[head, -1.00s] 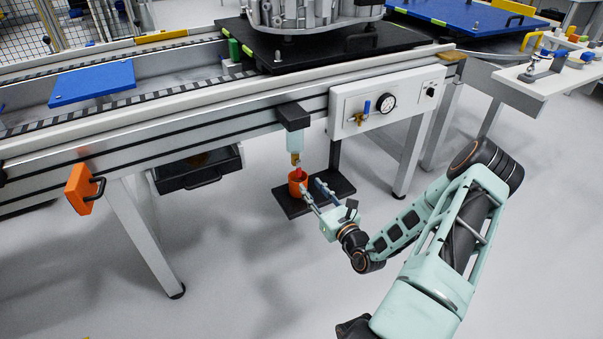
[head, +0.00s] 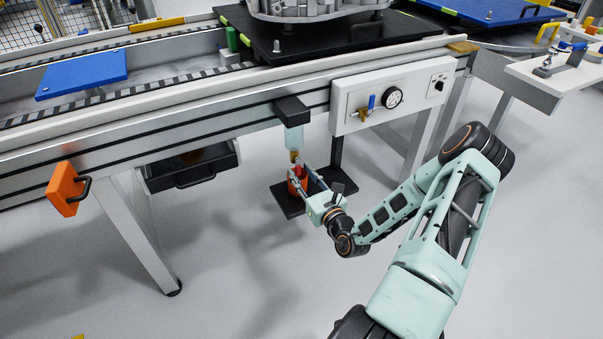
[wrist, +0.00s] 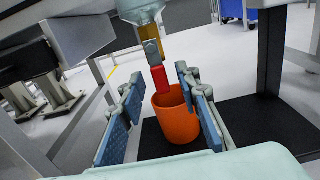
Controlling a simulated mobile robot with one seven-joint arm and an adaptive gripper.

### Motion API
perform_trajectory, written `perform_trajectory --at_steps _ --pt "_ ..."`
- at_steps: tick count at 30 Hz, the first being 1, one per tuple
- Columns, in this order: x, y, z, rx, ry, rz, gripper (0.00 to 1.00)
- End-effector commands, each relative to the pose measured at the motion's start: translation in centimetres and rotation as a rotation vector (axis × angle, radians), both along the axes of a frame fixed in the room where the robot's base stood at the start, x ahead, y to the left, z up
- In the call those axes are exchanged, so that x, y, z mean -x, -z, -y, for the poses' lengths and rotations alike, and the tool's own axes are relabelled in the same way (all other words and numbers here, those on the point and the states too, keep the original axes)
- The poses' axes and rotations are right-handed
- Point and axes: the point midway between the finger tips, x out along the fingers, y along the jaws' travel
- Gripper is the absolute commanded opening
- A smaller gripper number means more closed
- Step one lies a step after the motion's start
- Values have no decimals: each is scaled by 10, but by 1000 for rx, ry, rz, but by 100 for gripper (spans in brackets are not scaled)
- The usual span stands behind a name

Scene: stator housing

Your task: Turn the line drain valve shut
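The drain valve (wrist: 151,48) is a small brass-coloured body under a pale bowl (head: 294,138); its red-ended lever (wrist: 158,79) points down in the wrist view. An orange cup (wrist: 176,120) stands below it on a dark plate. My gripper (head: 299,169) is open, and in the wrist view its blue-padded fingers (wrist: 160,88) appear on either side of the red lever and the cup, with visible gaps. I cannot tell whether the lever lies fully between the fingertips in depth.
A white panel (head: 425,85) on the right carries a gauge (head: 392,97) and a blue-levered valve (head: 371,102). A dark post (wrist: 270,50) stands right of the cup. A black drawer (head: 190,170) hangs to the left. The dark plate (head: 283,201) lies beneath.

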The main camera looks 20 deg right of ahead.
Motion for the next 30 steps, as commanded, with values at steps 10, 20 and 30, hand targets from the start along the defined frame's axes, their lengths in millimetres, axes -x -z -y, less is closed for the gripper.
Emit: perform_trajectory --at_steps 10,20,30 --pt "0 0 0 0 0 0 12" --pt "0 0 0 -4 0 0 0" --pt "0 -4 -5 -120 0 -5 0"
